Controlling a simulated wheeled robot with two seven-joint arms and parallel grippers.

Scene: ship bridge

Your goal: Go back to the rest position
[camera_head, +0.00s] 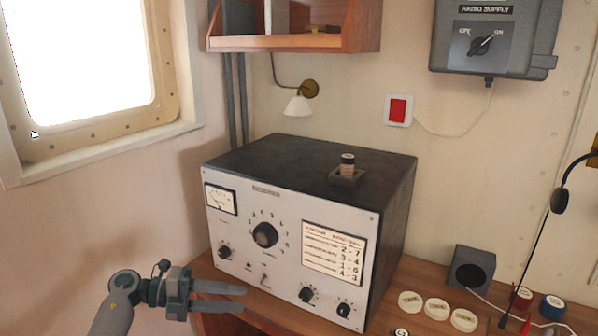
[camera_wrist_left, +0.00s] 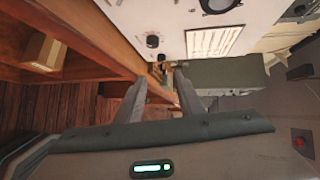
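My left gripper (camera_head: 243,298) is in the lower left of the head view, in front of the lower left part of the receiver (camera_head: 245,228). Its two fingers point right and stand apart with nothing between them. The left wrist view also shows the left gripper (camera_wrist_left: 160,78) open and empty, with the wooden desk edge and the receiver's front panel beyond it. My right gripper is in neither view.
The receiver stands on a wooden desk (camera_head: 400,275), with a small cylinder in a holder (camera_head: 347,175) on top. Several round white labelled pieces (camera_head: 437,308), a small speaker (camera_head: 472,270) and a microphone (camera_head: 558,200) are at the right. A shelf (camera_head: 290,42) hangs above.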

